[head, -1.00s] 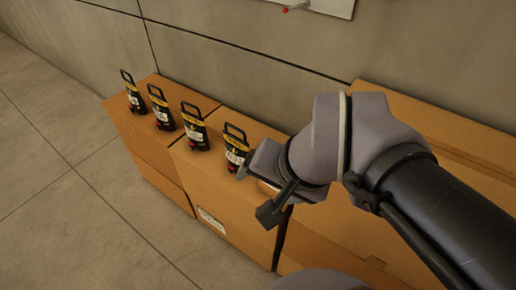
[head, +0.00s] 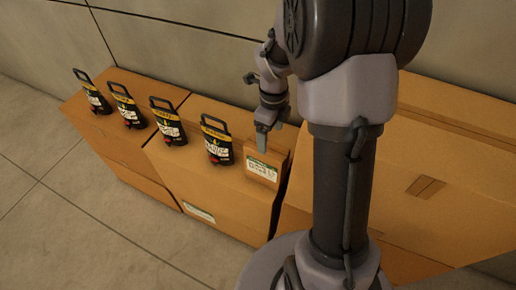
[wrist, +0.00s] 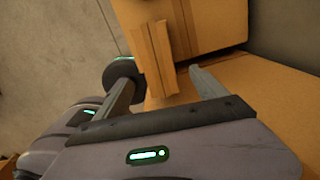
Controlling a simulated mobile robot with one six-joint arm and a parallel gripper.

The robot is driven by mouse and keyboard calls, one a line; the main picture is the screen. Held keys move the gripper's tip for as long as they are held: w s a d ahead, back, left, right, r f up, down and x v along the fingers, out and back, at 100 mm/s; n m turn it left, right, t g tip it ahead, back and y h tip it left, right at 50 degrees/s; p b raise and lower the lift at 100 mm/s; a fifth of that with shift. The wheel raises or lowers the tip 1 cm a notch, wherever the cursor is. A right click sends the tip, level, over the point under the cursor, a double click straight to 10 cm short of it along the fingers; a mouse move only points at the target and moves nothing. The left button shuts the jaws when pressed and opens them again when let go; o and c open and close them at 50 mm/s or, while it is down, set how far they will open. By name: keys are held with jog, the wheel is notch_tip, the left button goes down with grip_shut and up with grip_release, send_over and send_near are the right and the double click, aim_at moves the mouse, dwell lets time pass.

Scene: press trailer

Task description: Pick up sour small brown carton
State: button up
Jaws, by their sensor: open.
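The small brown carton (head: 266,166) stands upright on a large brown box, right of the row of black bottles. It has a white and green label on its front. My gripper (head: 262,112) is open and empty, above and behind the carton; one finger hangs close to its top edge. Whether it touches cannot be told. In the wrist view, what looks like the same carton (wrist: 154,58) shows just beyond the open jaws (wrist: 158,76), roughly between the fingers.
Several black bottles with handles, the nearest (head: 216,142) just left of the carton, stand along the large boxes (head: 200,180). A wider brown box (head: 440,190) is at the right. A grey wall (head: 180,45) runs behind. Open floor (head: 60,220) lies at the left front.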

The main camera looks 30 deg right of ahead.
aim_at(269, 148)
notch_tip(269, 148, down, 8)
jog(key=b, duration=0.2)
jog(key=shift+f+b, duration=0.15)
jog(key=shift+b, duration=0.15)
jog(key=f+b, duration=0.2)
jog(key=f, duration=0.1)
jog(key=f+b, duration=0.1)
jog(key=f, duration=0.1)
jog(key=shift+w+a+f, duration=0.25)
jog(key=shift+w+a, duration=0.1)
jog(key=shift+r, duration=0.2)
jog(key=shift+c, duration=0.6)
grip_shut()
